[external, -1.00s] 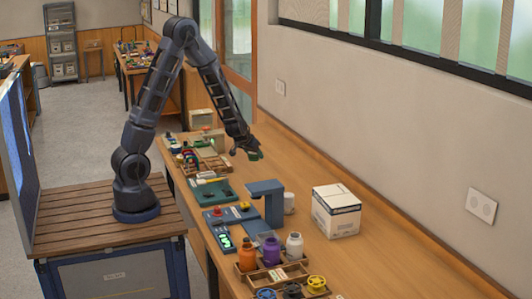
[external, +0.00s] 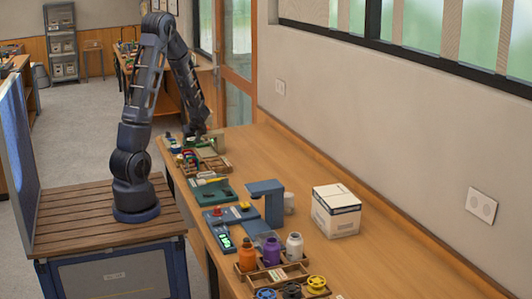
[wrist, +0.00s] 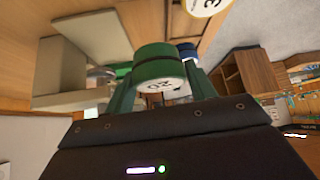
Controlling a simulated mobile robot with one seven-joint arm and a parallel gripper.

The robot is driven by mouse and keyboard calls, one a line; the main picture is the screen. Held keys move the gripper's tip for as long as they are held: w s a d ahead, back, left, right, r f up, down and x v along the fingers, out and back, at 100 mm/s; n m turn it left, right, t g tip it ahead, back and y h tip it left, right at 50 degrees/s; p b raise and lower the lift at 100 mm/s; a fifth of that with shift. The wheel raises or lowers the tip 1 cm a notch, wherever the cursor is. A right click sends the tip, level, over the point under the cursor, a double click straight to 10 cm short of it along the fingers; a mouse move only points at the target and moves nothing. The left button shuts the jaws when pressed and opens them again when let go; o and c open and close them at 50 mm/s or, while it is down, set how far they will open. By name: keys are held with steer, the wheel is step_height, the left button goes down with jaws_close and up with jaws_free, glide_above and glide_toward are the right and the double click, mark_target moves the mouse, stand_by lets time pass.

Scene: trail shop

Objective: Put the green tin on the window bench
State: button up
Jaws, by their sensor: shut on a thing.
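My gripper (external: 197,138) is over the far left end of a long wooden bench (external: 385,262) that runs below the window. In the wrist view my gripper (wrist: 160,92) is shut on a green tin (wrist: 160,52), with a finger on each side. A pale face with dark marks shows on the tin. In the external view I cannot make out the tin; the gripper and things around it hide it.
Below my gripper are a wooden tray (external: 215,166) and several small items. A blue stand (external: 268,188), a white box (external: 336,212) and orange (external: 247,258), purple (external: 271,252) and white (external: 294,246) bottles stand nearer. The bench's wall side is largely clear.

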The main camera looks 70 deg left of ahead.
steer(key=shift+s+a+n+g+h, duration=0.6)
steer(key=shift+s+a+n+g, duration=1.1)
steer(key=shift+s+n, duration=1.15)
steer(key=shift+m, duration=0.25)
steer(key=shift+s+a+f, duration=0.1)
steer(key=shift+f, duration=1.5)
steer(key=shift+s+f, duration=0.1)
steer(key=shift+f, duration=1.5)
steer(key=shift+f, duration=0.45)
